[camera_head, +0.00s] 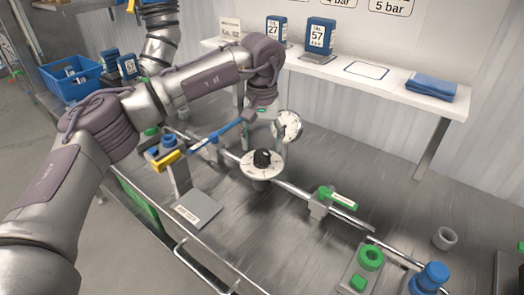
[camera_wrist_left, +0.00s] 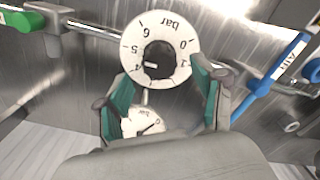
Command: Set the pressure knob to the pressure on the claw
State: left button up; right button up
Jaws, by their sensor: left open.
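The black pressure knob (camera_head: 262,158) sits in the middle of a round white dial (camera_head: 248,168) on the pipe. In the left wrist view the knob (camera_wrist_left: 158,60) carries a short white mark pointing left, near the 4 and 5 on the bar scale of the dial (camera_wrist_left: 180,28). My left gripper (camera_head: 263,130) is open, its fingers pointing down just above and behind the knob. In the left wrist view its teal fingers (camera_wrist_left: 165,82) stand on either side below the knob; contact cannot be told. My right gripper is not in view. No claw can be identified.
A pressure gauge (camera_head: 288,125) stands right behind the gripper. A blue-handled valve (camera_head: 215,138) is left and a green-handled valve (camera_head: 338,198) right along the pipe. Wall signs (camera_head: 390,6) read bar values. Blue containers (camera_head: 318,36) stand on the white shelf (camera_head: 402,90).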

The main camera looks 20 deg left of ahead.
aim_at(262, 152)
pick_arm(q)
notch_tip(262, 152, up, 8)
jog(key=shift+r, duration=0.2)
dwell(0.3)
